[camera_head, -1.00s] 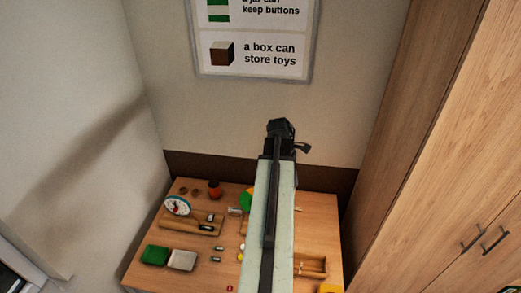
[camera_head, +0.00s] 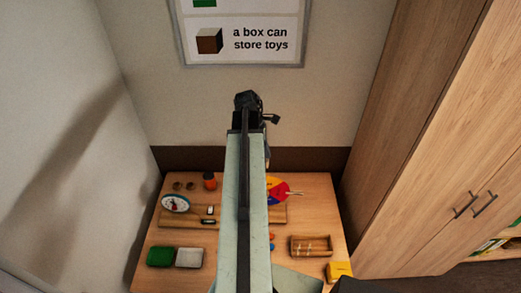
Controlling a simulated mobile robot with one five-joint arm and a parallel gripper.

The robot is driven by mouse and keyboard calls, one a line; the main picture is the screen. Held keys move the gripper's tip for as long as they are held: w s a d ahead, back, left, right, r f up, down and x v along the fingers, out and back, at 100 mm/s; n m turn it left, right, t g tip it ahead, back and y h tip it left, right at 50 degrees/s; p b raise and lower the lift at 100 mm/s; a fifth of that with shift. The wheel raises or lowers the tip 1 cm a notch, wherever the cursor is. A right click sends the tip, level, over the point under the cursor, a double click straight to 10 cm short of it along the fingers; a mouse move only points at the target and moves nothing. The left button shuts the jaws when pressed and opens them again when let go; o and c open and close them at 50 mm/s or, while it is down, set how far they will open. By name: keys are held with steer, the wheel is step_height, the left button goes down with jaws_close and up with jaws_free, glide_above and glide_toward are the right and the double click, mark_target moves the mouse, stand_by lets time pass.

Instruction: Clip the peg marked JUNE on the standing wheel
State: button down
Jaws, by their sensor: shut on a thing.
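A colored wheel (camera_head: 280,187) with yellow, red and blue parts stands on the table, just right of my arm. My arm covers its left part, and a thin pale piece sticks out from its right side. My gripper (camera_head: 249,103) is at the far end of my raised arm, above and beyond the wheel in the picture. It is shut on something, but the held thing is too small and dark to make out. I cannot read the word JUNE on any peg.
A white dial (camera_head: 175,203), an orange jar (camera_head: 210,181), a green box (camera_head: 160,257) and a pale box (camera_head: 189,257) are on the left of the table. A wooden tray (camera_head: 311,246) and yellow block (camera_head: 339,271) are on the right. A tall cabinet (camera_head: 440,130) stands right.

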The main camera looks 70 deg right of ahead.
steer(key=f+b, duration=0.5)
steer(key=shift+w+f, duration=0.1)
steer(key=shift+w, duration=0.25)
steer(key=shift+f, duration=0.15)
stand_by(1.1)
steer(key=shift+a+f+b, duration=0.1)
steer(key=shift+f+b, duration=0.55)
steer(key=shift+b, duration=0.1)
steer(key=shift+f+b, duration=0.8)
